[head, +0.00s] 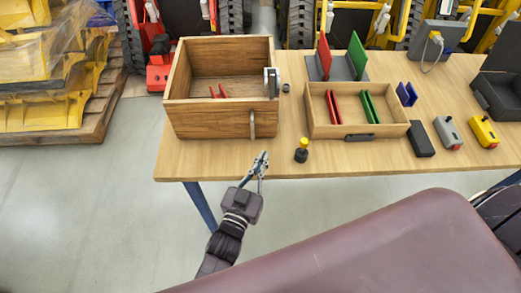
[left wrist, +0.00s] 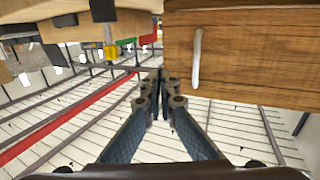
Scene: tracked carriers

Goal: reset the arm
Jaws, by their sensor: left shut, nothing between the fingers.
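My left gripper (head: 262,162) is in front of the table's front edge, below the large wooden box in the head view. Its fingers are shut with nothing between them, and they also show in the left wrist view (left wrist: 161,82). The wooden box (head: 222,120) stands on the table's left end, with a grey handle (head: 252,124) on its front; its front also shows in the left wrist view (left wrist: 250,55). The fingers look apart from the box. My right gripper is not in view.
On the wooden table (head: 225,160) are a black-and-yellow knob (head: 301,151), a low wooden tray (head: 318,127) holding red and green plates, a grey box with a red button (head: 447,132) and a yellow one (head: 483,131). Open floor (head: 95,215) lies at left.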

